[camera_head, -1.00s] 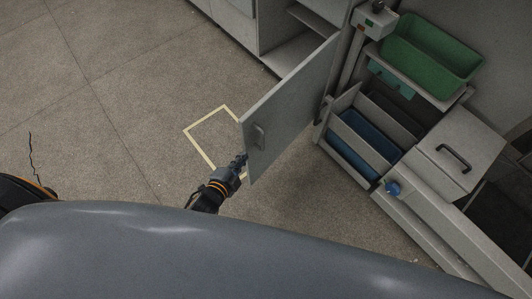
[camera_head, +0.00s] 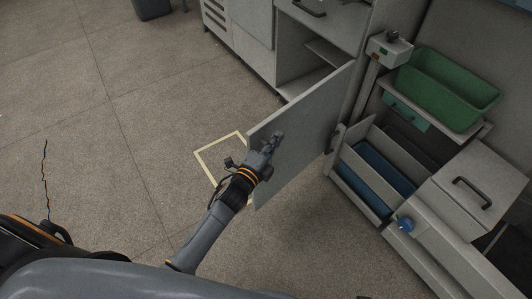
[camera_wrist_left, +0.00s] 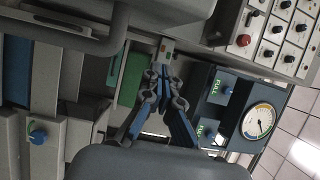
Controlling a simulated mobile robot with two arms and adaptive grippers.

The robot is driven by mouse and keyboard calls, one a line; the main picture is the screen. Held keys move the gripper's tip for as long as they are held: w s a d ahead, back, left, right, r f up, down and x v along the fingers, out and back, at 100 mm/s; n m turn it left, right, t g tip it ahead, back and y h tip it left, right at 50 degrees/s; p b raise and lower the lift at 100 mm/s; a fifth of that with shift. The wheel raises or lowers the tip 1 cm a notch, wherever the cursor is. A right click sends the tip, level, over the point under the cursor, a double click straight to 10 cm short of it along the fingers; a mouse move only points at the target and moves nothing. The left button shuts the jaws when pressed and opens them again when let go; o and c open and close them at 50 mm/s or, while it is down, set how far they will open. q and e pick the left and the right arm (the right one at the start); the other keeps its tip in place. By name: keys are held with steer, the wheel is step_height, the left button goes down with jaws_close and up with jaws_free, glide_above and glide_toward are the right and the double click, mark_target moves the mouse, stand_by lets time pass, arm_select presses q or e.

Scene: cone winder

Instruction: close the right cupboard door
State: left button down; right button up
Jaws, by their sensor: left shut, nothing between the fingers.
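The right cupboard door (camera_head: 312,130) stands wide open in the head view, swung out from the cupboard (camera_head: 300,58) over the floor. My left gripper (camera_head: 277,136) is shut and empty, in front of the door's broad face near its free edge. I cannot tell whether the fingers touch the door. The left wrist view shows the closed fingers (camera_wrist_left: 163,72) pointing past grey panels. My right gripper is not in view.
A stand with a green tray (camera_head: 445,88) and a bin with blue inserts (camera_head: 375,175) are right of the door. A white lidded box (camera_head: 480,180) sits at far right. Floor on the left is clear, with a yellow-taped outline (camera_head: 212,150). A gauge (camera_wrist_left: 258,121) shows in the wrist view.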

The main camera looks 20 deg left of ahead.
mark_target(265, 142)
arm_select(q)
steer(key=shift+w+a, duration=0.25)
steer(key=shift+a, duration=0.35)
steer(key=shift+w+a, duration=0.3)
steer(key=shift+a, duration=0.3)
steer(key=shift+w+a, duration=0.25)
steer(key=shift+a, duration=0.35)
steer(key=shift+a, duration=0.15)
